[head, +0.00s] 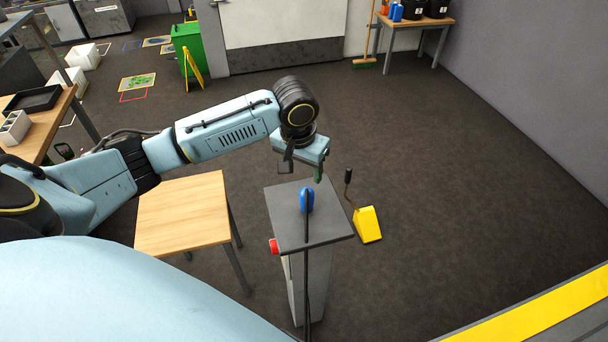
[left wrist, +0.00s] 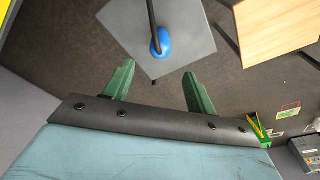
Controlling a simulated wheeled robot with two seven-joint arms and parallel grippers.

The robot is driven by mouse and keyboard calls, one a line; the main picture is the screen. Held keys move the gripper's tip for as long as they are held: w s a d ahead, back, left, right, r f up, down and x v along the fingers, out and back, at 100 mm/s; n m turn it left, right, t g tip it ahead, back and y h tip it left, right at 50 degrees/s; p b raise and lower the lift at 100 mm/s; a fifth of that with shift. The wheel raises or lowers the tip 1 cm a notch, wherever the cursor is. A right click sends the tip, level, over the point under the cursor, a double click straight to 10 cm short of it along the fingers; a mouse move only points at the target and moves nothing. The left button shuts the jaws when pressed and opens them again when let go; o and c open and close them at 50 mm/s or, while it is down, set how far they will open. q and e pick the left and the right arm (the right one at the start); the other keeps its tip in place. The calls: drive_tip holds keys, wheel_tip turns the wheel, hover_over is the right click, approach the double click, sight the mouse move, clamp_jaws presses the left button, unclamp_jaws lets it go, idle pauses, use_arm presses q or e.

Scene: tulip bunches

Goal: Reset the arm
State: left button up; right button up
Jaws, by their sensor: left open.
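My left arm reaches in from the left in the head view. Its gripper (head: 302,170) hangs above the far edge of a grey pedestal (head: 285,215). In the left wrist view the two green fingers (left wrist: 152,88) stand wide apart with nothing between them. A blue object (head: 307,198) with a dark cable or rod stands on the pedestal top, and it also shows in the left wrist view (left wrist: 161,42), beyond the fingers and apart from them. My right gripper is not in view.
A wooden table (head: 182,212) stands left of the pedestal. A red button (head: 274,246) is on the pedestal's side. A yellow wedge (head: 367,224) with a dark handle lies on the floor to its right. The floor farther right is clear. A green bin (head: 187,50) stands at the back.

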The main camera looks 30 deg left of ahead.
use_arm(q)
drive_tip(key=shift+r, duration=0.1)
idle(0.4)
drive_tip(key=s+d+f+m+t+h, duration=0.1)
drive_tip(key=s+d+f+m, duration=0.15)
drive_tip(key=s+d, duration=0.35)
drive_tip(key=s+d+f+m+h, duration=0.1)
drive_tip(key=s+d+f, duration=0.3)
drive_tip(key=s+d, duration=0.1)
drive_tip(key=s+a+y, duration=0.2)
drive_tip(key=s+a, duration=0.2)
drive_tip(key=s, duration=1)
drive_tip(key=s+f+b+x, duration=0.1)
drive_tip(key=s+b+x, duration=0.25)
drive_tip(key=x, duration=1.15)
drive_tip(key=s+d+f+b+x, duration=0.1)
drive_tip(key=s+b+x, duration=0.25)
drive_tip(key=x, duration=1.15)
drive_tip(key=s+a+f+g+b, duration=0.1)
drive_tip(key=s+a+f+b, duration=0.2)
drive_tip(key=s+f, duration=1.4)
wheel_tip(320, 180, down, 4)
drive_tip(key=shift+s+r+g+b, duration=0.1)
drive_tip(key=shift+s+g+b, duration=0.3)
drive_tip(key=shift+b, duration=0.55)
